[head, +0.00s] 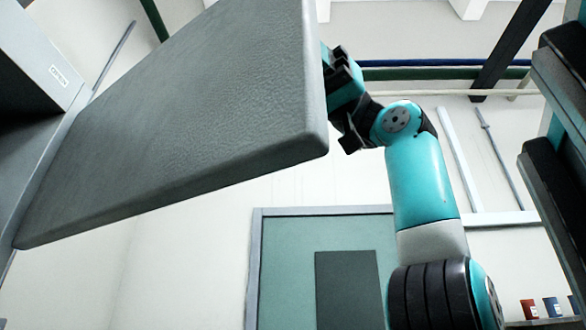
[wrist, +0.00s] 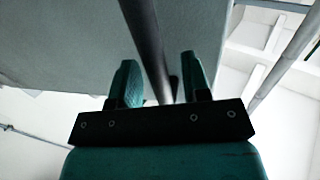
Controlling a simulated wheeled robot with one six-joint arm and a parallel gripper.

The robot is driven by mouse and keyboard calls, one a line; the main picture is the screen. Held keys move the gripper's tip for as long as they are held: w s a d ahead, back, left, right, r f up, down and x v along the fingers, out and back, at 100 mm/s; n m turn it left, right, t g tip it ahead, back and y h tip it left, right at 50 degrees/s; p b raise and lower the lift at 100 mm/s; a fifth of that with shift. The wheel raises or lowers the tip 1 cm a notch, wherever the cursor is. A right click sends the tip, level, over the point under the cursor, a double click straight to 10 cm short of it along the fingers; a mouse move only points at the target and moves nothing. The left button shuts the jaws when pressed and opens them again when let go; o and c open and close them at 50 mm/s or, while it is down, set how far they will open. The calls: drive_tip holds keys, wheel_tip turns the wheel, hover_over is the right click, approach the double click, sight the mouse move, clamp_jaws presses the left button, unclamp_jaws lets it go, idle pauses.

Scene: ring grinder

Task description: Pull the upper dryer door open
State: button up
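The upper dryer door (head: 190,110) is a thick grey panel, standing swung out from the grey dryer body (head: 40,60) at the left of the head view. Its face fills the upper left of the wrist view (wrist: 60,45). A dark bar handle (wrist: 143,35) runs along that face. My gripper (wrist: 159,62) has one finger on each side of the bar, with gaps showing between the bar and the fingers, so it looks open around it. In the head view my gripper (head: 340,75) is at the door's right edge, its fingertips partly hidden behind the panel.
A dark rack (head: 560,150) stands close at the right, with small red and blue containers (head: 540,308) below. Pipes (head: 440,72) run along the back wall. A green door (head: 285,265) is in the background. The space between door and rack holds my arm.

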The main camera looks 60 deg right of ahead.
drive_tip(key=shift+r, duration=0.1)
wheel_tip(320, 180, up, 20)
drive_tip(key=p, duration=2)
